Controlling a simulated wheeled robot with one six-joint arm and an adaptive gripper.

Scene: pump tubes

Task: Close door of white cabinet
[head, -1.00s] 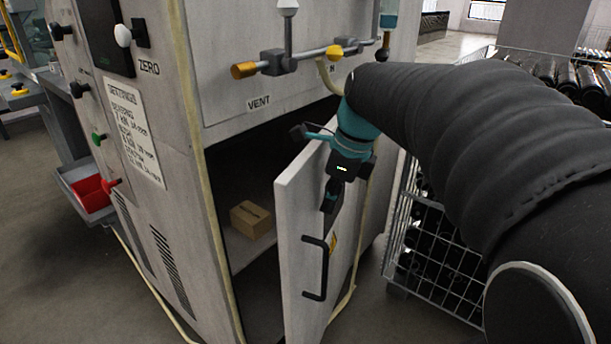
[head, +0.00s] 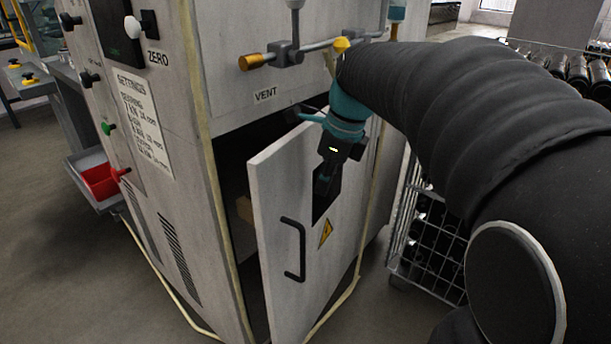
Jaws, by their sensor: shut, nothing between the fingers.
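The white cabinet (head: 160,195) stands at the left and middle of the head view. Its door (head: 275,210) is partly open, with a dark gap along its left edge. The door's outer face has a black handle (head: 300,250) and a yellow warning sign (head: 325,233). My gripper (head: 323,200) is shut and empty, at the outer face of the door, above and right of the handle. I cannot tell whether its fingertips touch the door. A cardboard box (head: 244,209) inside the cabinet is mostly hidden by the door.
A valve pipe with a gold end (head: 252,62) sticks out above the door. A wire cage (head: 430,240) stands right of the cabinet. A red bin (head: 100,180) is at the left. A cream hose (head: 340,300) runs low by the door. Floor is clear at the lower left.

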